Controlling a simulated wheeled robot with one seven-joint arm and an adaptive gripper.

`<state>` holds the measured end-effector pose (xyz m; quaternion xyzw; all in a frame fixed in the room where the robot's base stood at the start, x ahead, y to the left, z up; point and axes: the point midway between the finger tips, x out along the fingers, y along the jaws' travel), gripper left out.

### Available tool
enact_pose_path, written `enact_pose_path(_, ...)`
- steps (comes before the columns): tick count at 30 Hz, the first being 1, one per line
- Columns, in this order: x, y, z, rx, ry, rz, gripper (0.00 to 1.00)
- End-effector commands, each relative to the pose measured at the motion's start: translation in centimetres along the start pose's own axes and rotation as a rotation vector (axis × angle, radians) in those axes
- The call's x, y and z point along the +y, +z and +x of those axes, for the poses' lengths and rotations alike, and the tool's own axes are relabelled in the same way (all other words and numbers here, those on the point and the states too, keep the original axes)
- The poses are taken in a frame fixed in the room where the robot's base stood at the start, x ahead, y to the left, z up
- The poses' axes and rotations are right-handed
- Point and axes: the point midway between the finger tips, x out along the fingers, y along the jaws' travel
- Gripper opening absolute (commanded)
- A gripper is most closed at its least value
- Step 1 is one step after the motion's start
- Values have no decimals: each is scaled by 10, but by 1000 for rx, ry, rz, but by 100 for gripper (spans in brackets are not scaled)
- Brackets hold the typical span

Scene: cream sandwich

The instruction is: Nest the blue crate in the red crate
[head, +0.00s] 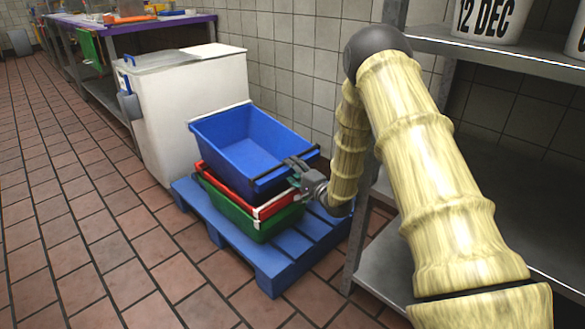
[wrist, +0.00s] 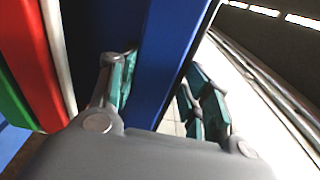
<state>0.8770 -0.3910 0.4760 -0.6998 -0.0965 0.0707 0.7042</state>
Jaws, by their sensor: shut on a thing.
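The blue crate (head: 232,130) is open-topped and empty. It is over the red crate (head: 278,206), with most of its walls above the red rim. I cannot tell whether its base is inside the red crate or resting on its rim. The red crate sits in a green crate (head: 260,230). My gripper (head: 300,172) is at the blue crate's near right end. In the wrist view, the fingers (wrist: 162,88) are on either side of the blue crate's wall (wrist: 168,60), shut on it. The red crate (wrist: 32,70) shows at the left there.
The stack stands on a blue pallet (head: 272,275) on the tiled floor. A white chest (head: 190,95) is close behind and left. Metal shelving (head: 385,265) stands on the right beside my arm. The floor at left is clear.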

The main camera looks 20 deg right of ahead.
Motion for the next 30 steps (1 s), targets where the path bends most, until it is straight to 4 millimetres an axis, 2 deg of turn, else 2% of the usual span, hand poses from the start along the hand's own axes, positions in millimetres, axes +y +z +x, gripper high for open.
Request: enact_pose_path(30, 55, -1, -3, 1, 5, -3, 0)
